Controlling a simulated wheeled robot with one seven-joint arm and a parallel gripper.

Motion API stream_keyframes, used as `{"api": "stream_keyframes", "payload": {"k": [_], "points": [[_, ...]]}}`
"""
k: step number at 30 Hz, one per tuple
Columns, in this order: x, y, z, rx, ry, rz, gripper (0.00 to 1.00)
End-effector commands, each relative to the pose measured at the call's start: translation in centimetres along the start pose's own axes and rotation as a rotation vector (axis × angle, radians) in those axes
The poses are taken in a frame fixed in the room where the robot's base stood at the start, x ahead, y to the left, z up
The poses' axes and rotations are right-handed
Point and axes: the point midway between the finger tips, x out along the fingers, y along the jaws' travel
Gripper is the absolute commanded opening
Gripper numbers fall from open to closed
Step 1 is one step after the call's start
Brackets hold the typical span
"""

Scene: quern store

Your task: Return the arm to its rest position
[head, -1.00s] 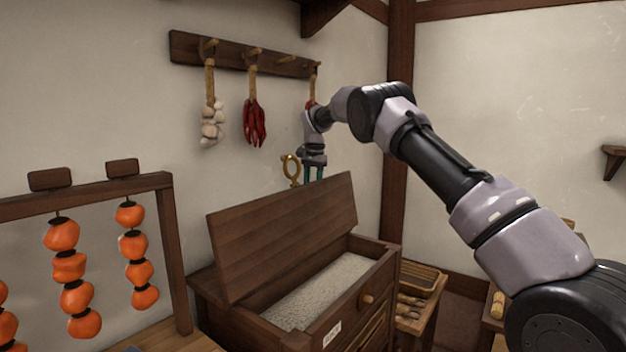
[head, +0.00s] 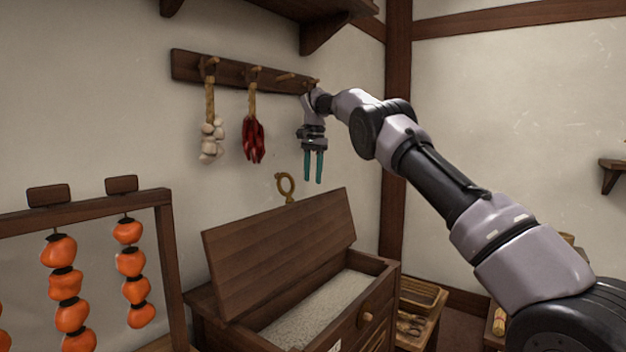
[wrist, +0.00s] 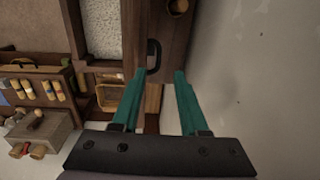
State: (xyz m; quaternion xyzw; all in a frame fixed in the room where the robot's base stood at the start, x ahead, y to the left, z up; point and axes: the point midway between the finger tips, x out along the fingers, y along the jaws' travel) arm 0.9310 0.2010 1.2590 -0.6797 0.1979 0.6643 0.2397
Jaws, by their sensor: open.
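My gripper (head: 313,181) hangs with its two teal fingers pointing down, in front of the wall near the right end of the peg rail. The fingers stand apart with nothing between them. In the wrist view the gripper (wrist: 160,76) also shows empty, above the chest. My arm reaches in from the right of the head view, raised over the chest. The wooden chest (head: 372,295) stands below with its lid (head: 285,250) tilted up, and pale grain (head: 318,308) shows inside.
The peg rail (head: 225,72) holds garlic (head: 211,138) and red chillies (head: 253,140). A shelf (head: 270,12) juts out above it. A rack of orange fruit (head: 165,255) stands at left. A small table with a tray (head: 422,293) is right of the chest.

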Motion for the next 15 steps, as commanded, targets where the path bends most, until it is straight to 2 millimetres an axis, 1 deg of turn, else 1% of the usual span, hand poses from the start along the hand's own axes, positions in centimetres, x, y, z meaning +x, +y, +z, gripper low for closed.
{"api": "stream_keyframes", "payload": {"k": [2,5,8,9,11,12,14,15], "points": [[-0.7,0.4,-0.3,0.000,0.002,-0.007,0.43],[-2.8,1.9,-1.0,-0.003,0.005,-0.026,0.43],[-6.0,4.5,-1.8,-0.010,0.012,-0.060,0.43],[-7.4,5.9,-2.0,-0.016,0.015,-0.075,0.43],[-9.4,7.9,-2.2,-0.025,0.021,-0.099,0.43],[-10.6,9.3,-2.2,-0.032,0.026,-0.114,0.43],[-12.3,11.4,-2.0,-0.043,0.034,-0.138,0.43],[-13.3,12.8,-1.8,-0.050,0.041,-0.153,0.43]]}}
